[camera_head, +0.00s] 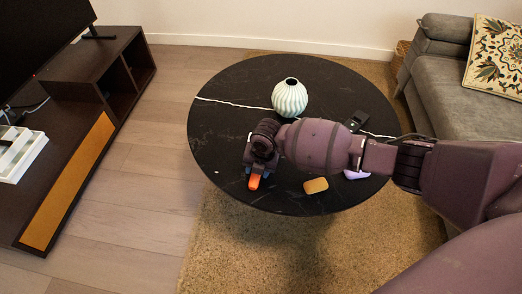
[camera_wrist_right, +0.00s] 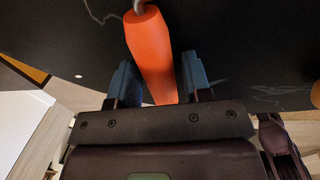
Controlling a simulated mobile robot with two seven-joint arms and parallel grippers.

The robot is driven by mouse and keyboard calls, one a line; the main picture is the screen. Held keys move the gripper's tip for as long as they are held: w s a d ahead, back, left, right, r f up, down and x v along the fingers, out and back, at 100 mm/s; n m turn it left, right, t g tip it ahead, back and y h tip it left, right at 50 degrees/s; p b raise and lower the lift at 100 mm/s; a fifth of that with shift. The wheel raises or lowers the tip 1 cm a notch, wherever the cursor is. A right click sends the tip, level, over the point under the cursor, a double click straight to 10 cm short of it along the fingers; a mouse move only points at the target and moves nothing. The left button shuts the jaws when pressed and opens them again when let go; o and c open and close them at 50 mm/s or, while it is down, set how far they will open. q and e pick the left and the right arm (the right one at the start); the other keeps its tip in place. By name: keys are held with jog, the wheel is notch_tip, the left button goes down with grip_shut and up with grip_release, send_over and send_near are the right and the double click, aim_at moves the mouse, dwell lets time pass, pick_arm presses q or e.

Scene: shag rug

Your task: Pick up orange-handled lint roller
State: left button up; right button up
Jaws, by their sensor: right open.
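The orange handle of the lint roller (camera_head: 254,182) shows on the round black table (camera_head: 222,150), just in front of my right gripper (camera_head: 262,168). In the right wrist view the orange handle (camera_wrist_right: 150,50) lies between the two blue fingers of my right gripper (camera_wrist_right: 158,80), with a metal rod at its far end. The fingers are open, one on each side of the handle, with a visible gap at least on the right. The roller head is not visible in either view. My left gripper is not in view.
A pale ribbed vase (camera_head: 290,98) stands toward the back of the table. A yellow block (camera_head: 315,186), a lilac object (camera_head: 356,174) and a black object (camera_head: 356,120) also lie on it. A grey sofa (camera_head: 450,95) is at right, a dark TV cabinet (camera_head: 75,130) at left.

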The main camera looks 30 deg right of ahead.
jog(key=shift+r, duration=0.1)
jog(key=c, duration=0.7)
